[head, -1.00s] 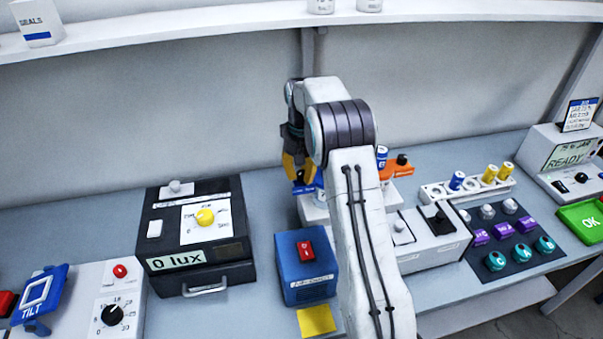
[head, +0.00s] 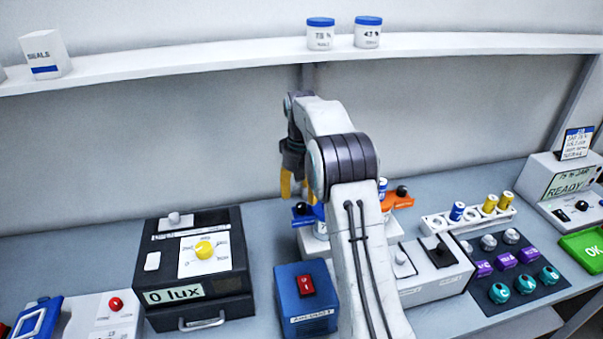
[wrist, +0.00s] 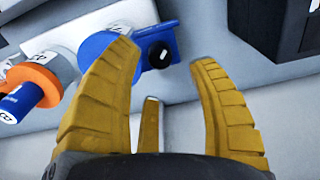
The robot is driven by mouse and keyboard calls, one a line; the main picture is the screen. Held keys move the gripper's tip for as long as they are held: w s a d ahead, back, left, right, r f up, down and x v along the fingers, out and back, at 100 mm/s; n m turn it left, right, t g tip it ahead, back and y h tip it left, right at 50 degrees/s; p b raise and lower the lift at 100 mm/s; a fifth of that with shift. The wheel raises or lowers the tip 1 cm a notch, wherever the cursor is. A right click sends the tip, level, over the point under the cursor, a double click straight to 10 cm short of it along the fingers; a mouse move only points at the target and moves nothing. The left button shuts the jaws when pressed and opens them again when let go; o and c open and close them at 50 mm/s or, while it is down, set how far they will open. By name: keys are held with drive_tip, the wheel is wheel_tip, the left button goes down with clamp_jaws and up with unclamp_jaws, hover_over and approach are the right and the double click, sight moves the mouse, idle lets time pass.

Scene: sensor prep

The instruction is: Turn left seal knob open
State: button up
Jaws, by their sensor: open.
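The left seal is a blue arm (head: 311,214) with a black knob (head: 300,208) at its outer end, left of my arm. In the wrist view the blue piece (wrist: 110,45) juts from a white cylinder, and its black knob (wrist: 160,54) lies between and beyond my fingertips. My gripper (head: 294,190) is open, with yellow fingers pointing down above the blue piece. It also shows in the wrist view (wrist: 166,52), empty between the fingers. Whether the left finger touches the blue piece cannot be told. My arm hides much of the seal stand in the head view.
An orange seal piece (head: 398,200) with a black knob sits right of my arm, and it shows in the wrist view (wrist: 35,84). A black lux box (head: 150,262) stands left; a blue switch box (head: 290,279) is in front. Bench behind the lux box is clear.

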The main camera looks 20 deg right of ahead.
sight(301, 207)
wheel_tip(301, 207, up, 7)
idle(0.4)
drive_tip(key=shift+a+r, duration=0.1)
idle(0.5)
drive_tip(key=s+a+r+n+t+b, duration=0.1)
drive_tip(key=s+a+r, duration=0.3)
drive_tip(key=s, duration=0.3)
drive_tip(key=s+a+r+t, duration=0.1)
drive_tip(key=s+a+r, duration=0.2)
drive_tip(key=s, duration=0.4)
drive_tip(key=s+a+f+t, duration=0.1)
drive_tip(key=s+f, duration=0.3)
drive_tip(key=s, duration=0.5)
drive_tip(key=s+a+f+n+t+b, duration=0.1)
drive_tip(key=s+a+f, duration=0.2)
drive_tip(key=s, duration=0.7)
drive_tip(key=shift+s+a+f+t, duration=0.2)
drive_tip(key=shift+f+t, duration=0.2)
drive_tip(key=shift+f, duration=0.3)
